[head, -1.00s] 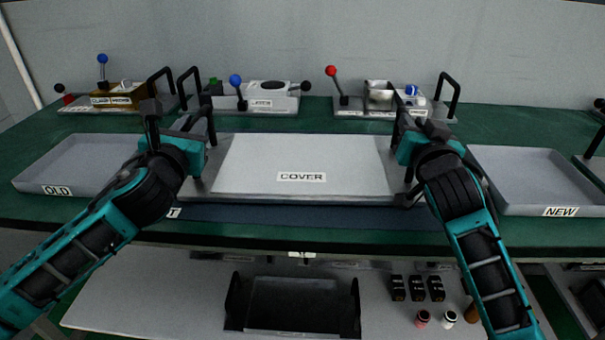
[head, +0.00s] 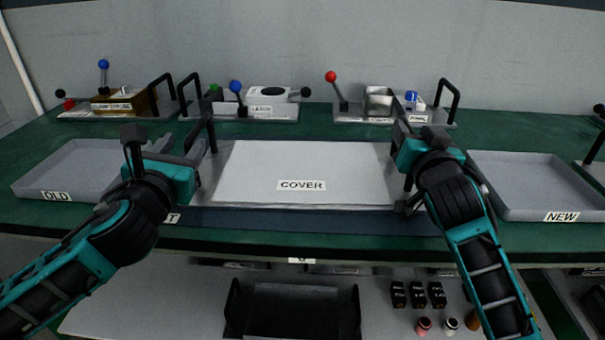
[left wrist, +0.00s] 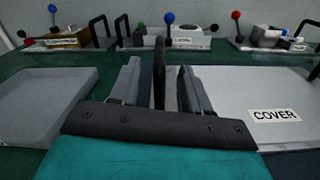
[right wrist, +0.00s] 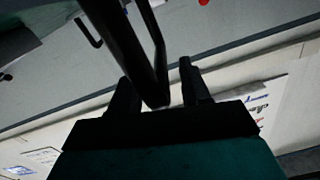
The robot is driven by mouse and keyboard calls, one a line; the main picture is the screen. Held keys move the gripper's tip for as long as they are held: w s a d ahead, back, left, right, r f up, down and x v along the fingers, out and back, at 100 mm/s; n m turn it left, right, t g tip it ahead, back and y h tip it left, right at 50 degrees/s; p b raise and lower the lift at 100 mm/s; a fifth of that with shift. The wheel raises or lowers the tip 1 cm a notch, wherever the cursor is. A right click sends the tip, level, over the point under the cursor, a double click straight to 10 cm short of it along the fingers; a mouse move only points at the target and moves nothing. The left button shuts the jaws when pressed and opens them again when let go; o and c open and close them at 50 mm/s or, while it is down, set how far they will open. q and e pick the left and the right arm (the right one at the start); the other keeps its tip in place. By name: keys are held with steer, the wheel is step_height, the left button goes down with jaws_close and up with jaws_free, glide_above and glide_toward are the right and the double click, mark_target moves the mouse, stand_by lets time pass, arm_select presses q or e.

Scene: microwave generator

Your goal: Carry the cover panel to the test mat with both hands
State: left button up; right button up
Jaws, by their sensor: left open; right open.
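The cover panel (head: 300,163) is a flat, pale grey plate labelled COVER, with an upright dark handle at each side. It lies level over the dark blue test mat (head: 300,221), whose front strip shows below it. My left gripper (head: 192,150) is open at the left handle (head: 211,134); in the left wrist view that handle (left wrist: 159,70) stands between the spread fingers, apart from both. My right gripper (head: 402,150) is open at the right handle; in the right wrist view the dark handle (right wrist: 135,50) passes between the fingers. Most of the mat is hidden.
Grey trays labelled OLD (head: 30,187) and NEW (head: 515,208) flank the panel. Behind stand handled fixtures with a blue-knobbed lever (head: 236,87) and a red-knobbed lever (head: 331,77). A shelf below holds a black bin (head: 292,310) and small items.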

steer(key=shift+s, duration=0.1)
arm_select(q)
steer(key=s, duration=0.7)
steer(key=shift+a, duration=0.15)
arm_select(e)
steer(key=s, duration=1.2)
steer(key=shift+a, duration=0.25)
arm_select(q)
steer(key=shift+s, duration=0.1)
